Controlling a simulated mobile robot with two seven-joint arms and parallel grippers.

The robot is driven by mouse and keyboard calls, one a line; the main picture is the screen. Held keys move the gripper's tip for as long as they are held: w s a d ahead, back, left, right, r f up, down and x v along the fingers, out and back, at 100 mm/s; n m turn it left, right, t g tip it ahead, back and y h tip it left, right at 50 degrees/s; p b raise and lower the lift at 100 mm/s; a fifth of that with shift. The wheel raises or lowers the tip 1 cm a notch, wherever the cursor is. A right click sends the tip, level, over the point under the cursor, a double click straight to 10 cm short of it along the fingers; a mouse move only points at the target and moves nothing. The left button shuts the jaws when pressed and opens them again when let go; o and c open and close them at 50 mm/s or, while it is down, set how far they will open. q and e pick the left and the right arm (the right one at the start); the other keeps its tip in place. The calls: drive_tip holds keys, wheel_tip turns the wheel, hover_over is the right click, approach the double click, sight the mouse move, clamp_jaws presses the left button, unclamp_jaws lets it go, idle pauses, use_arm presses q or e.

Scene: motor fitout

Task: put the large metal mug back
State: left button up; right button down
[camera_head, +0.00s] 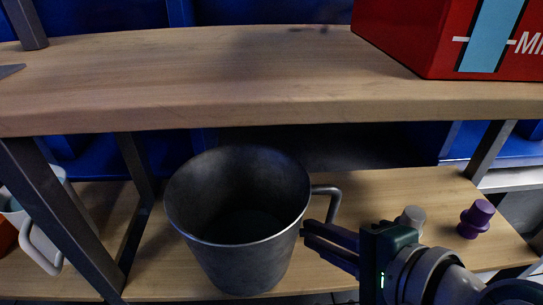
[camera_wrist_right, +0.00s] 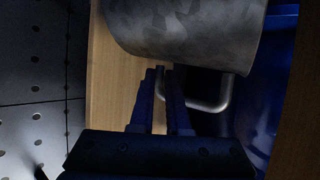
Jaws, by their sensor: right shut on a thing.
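The large metal mug (camera_head: 235,258) is a grey, open-topped mug with a bent handle (camera_head: 331,200) on its right side. It is roughly upright in front of the lower shelf in the head view; I cannot tell whether its base touches the wood. My right gripper (camera_head: 308,236) comes in from the lower right and is shut on the mug at its handle side. The wrist view shows the mug (camera_wrist_right: 190,32) just beyond the fingertips (camera_wrist_right: 160,72), with the handle loop beside them. The exact grip is partly hidden. My left gripper is not in view.
The upper shelf (camera_head: 200,85) overhangs the back, with a red box (camera_head: 440,40) on it. On the lower shelf (camera_head: 385,187), a purple object (camera_head: 476,219) and a small pale one (camera_head: 411,219) stand at right. A white mug (camera_head: 38,240) is left of a dark post (camera_head: 65,215).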

sight(286, 201)
drive_tip(key=w+a, duration=0.1)
drive_tip(key=w, duration=0.1)
drive_tip(key=w+a+b, duration=0.1)
drive_tip(key=w, duration=0.1)
drive_tip(key=w+a+b, duration=0.1)
drive_tip(key=w, duration=0.1)
drive_tip(key=shift+w+a, duration=0.3)
drive_tip(key=shift+a, duration=0.05)
wheel_tip(286, 201, down, 4)
drive_tip(key=b, duration=0.4)
drive_tip(key=shift+r, duration=0.3)
drive_tip(key=c, duration=1.3)
unclamp_jaws()
drive_tip(key=o, duration=0.4)
